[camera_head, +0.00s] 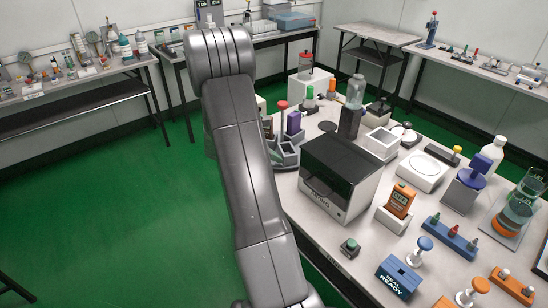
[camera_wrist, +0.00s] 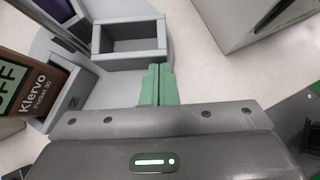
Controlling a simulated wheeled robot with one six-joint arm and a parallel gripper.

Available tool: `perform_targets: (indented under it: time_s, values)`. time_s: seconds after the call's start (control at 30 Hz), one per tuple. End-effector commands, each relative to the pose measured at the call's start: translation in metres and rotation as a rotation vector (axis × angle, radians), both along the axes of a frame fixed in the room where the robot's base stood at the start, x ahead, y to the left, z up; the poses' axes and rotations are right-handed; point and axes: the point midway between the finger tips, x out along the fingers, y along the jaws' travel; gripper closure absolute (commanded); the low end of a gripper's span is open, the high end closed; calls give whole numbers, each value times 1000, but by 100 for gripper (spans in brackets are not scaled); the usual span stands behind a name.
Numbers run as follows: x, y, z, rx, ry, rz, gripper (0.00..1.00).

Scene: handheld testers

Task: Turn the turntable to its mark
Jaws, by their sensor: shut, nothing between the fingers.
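The turntable (camera_wrist: 110,82) is a light grey disc with grey open-topped holders on it, filling the upper left of the wrist view. An empty grey holder (camera_wrist: 128,58) and one holding a brown Klervo device (camera_wrist: 28,85) stand on it. In the head view the turntable (camera_head: 289,162) shows partly behind my arm, with a purple item (camera_head: 293,123) on it. My gripper (camera_wrist: 158,70) is shut and empty, its green fingertips close beside the empty holder's lower right edge. I cannot tell whether they touch. The mark cannot be made out.
A white machine with a dark lid (camera_head: 340,172) stands right of the turntable; its body also shows in the wrist view (camera_wrist: 230,18). A small green-button box (camera_head: 350,247) sits at the table's front edge. Several testers crowd the table's right side.

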Motion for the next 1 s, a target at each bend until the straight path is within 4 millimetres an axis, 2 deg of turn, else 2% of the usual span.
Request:
perform_targets:
  time_s: [0.3,0.83,1.0]
  values:
    - [-2,-14,-1,0,0,110,100]
    - [1,-42,-1,-1,-1,107,100]
    - [3,-51,-1,-1,0,191,100]
